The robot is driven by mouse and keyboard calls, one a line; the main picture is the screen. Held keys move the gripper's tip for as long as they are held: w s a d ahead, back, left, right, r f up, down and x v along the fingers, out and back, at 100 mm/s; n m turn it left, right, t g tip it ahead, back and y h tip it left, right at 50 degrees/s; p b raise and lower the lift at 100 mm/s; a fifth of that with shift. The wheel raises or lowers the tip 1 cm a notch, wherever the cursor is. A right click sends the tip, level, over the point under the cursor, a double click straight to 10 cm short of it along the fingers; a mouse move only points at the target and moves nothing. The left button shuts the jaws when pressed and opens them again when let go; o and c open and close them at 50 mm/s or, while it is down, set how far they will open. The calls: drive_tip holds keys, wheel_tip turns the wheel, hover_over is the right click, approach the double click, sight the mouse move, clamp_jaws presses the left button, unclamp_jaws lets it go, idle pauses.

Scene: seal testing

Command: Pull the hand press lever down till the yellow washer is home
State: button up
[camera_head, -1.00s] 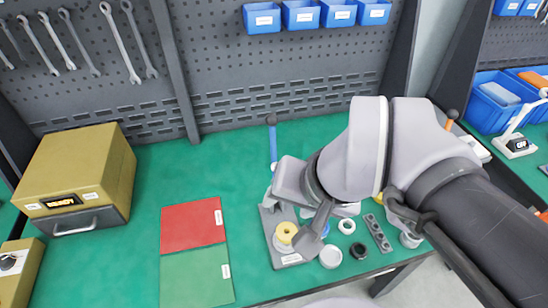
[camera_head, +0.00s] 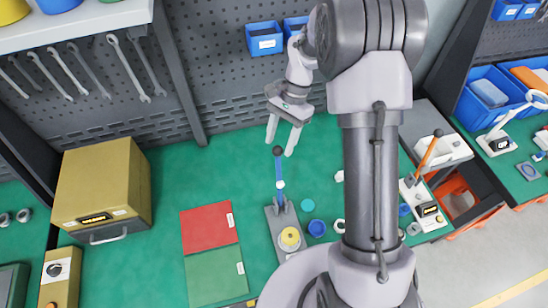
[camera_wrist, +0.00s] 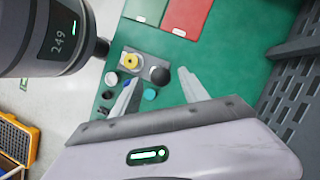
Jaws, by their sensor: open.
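The hand press has a grey base plate (camera_head: 272,222) on the green bench. Its blue lever (camera_head: 280,172) stands raised and ends in a black knob (camera_head: 277,150). The yellow washer (camera_head: 290,237) sits at the front of the press; I cannot tell how deep it is seated. My gripper (camera_head: 279,148) is open, pointing down from behind the lever. The knob appears between its fingertips in the head view. In the wrist view the knob (camera_wrist: 160,76) shows just beyond the fingers, with the yellow washer (camera_wrist: 130,60) past it. Contact with the knob is not visible.
A red mat (camera_head: 208,227) and a green mat (camera_head: 215,275) lie left of the press. A blue ring (camera_head: 317,228) and other small parts lie at its right, partly hidden by my arm. A yellow box (camera_head: 100,185) stands at left. The pegboard (camera_head: 230,105) rises behind.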

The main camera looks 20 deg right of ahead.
drive_tip(key=x, duration=0.7)
clamp_jaws()
drive_tip(key=shift+r, duration=0.1)
idle(1.1)
